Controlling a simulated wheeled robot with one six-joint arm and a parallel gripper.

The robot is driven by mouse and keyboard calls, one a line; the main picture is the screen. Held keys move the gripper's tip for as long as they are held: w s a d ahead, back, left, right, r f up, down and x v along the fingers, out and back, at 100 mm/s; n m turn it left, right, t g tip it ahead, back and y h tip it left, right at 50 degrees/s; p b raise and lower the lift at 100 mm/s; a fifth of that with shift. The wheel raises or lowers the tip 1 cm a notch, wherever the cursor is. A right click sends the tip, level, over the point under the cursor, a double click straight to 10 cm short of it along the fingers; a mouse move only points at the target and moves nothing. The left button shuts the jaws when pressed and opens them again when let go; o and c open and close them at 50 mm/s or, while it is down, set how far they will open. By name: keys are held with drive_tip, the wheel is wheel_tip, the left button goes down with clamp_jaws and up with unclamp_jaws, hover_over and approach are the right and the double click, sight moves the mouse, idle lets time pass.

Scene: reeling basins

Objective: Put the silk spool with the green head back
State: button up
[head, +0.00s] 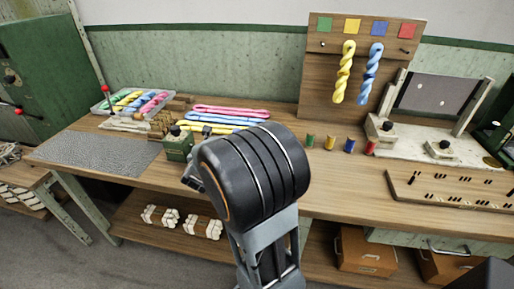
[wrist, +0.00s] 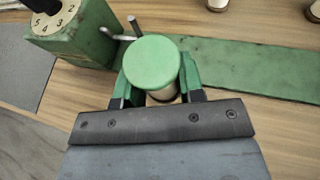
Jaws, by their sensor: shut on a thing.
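The silk spool with the green head (wrist: 152,62) is seen from above in the wrist view, with a little of its pale body below the round head. My gripper (wrist: 157,78) is shut on it, one green finger on each side. The spool looks upright; whether its foot touches the table cannot be told. In the head view my arm hides the spool and most of the gripper. A green box with a numbered dial (wrist: 68,32) stands close to the left of the spool; it also shows in the head view (head: 177,144).
A peg board (head: 330,90) holds yellow and blue skeins. A skein tray (head: 132,100) and grey mat (head: 95,152) lie left.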

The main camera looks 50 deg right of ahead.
drive_tip(key=s+d+r+m+g+h+b, duration=0.1)
drive_tip(key=s+d+r+m+g+h, duration=0.2)
drive_tip(key=s+d, duration=0.55)
drive_tip(key=s+d+r+m+g+h+b, duration=0.1)
drive_tip(key=s+d+r+m+g, duration=0.35)
drive_tip(key=d, duration=0.75)
drive_tip(key=shift+n+t, duration=0.75)
drive_tip(key=w+f, duration=0.3)
drive_tip(key=w+d+f, duration=0.1)
drive_tip(key=w+f, duration=0.1)
drive_tip(key=w, duration=0.2)
drive_tip(key=w+d+f, duration=0.1)
drive_tip(key=w+f, duration=0.2)
drive_tip(key=shift+w+f, duration=0.3)
drive_tip(key=f, duration=0.2)
drive_tip(key=shift+w+f+b, duration=0.3)
drive_tip(key=shift+w+b, duration=0.05)
drive_tip(key=shift+b, duration=0.05)
drive_tip(key=shift+f, duration=0.6)
drive_tip(key=shift+f+b, duration=0.15)
drive_tip(key=shift+b, duration=0.15)
drive_tip(key=o, duration=1)
